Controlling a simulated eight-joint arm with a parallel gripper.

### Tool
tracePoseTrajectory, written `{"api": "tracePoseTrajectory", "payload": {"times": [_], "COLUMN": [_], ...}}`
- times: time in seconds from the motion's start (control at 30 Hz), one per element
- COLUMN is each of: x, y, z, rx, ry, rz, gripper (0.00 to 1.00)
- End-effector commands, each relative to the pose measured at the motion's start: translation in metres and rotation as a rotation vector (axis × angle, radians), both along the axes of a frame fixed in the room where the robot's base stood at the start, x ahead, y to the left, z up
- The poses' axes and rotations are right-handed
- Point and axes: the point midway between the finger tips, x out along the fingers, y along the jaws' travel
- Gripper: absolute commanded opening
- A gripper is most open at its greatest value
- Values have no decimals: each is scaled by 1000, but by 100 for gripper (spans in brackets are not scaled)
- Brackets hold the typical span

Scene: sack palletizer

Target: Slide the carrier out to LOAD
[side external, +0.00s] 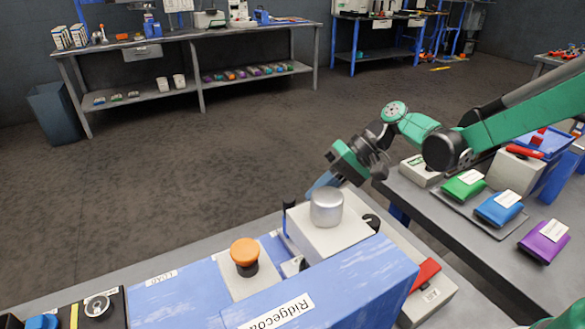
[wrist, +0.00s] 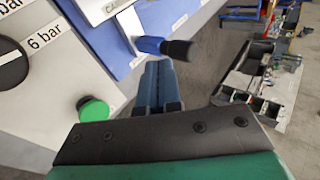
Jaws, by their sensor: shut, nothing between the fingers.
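In the wrist view, a white label reading "CA…" (wrist: 118,5), cut off by the frame edge, lies on a blue part (wrist: 95,25). A handle with a blue shank and black grip (wrist: 178,48) sticks out beside it. My gripper (wrist: 160,66) is shut and empty, its blue fingers pointing at the handle from just below it in the picture; I cannot tell whether they touch. In the side view, my gripper (side external: 320,185) is behind the white block, near a dark upright grip (side external: 288,216). The LOAD label (side external: 161,278) is on the blue surface at left.
The blue Ridgecoat box (side external: 330,290) blocks part of the machine in the side view. A silver cylinder (side external: 326,207) tops the white block; an orange knob (side external: 244,252) stands left. A green button (wrist: 93,110) and 6 bar dial (wrist: 12,62) are left of my fingers.

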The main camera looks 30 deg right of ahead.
Motion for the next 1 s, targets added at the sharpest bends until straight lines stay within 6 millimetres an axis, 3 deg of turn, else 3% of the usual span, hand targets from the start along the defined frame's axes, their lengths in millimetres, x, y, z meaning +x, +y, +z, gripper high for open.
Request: {"api": "tracePoseTrajectory", "payload": {"times": [0.2,0.57,0.8,1.0], "x": [3,3,3,3], "y": [15,17,54,61], "z": [0,0,0,0], "rx": [-1,-1,-1,0], "ry": [1,0,0,0], "rz": [1,1,4,-1], "gripper": [0,0,0,0]}}
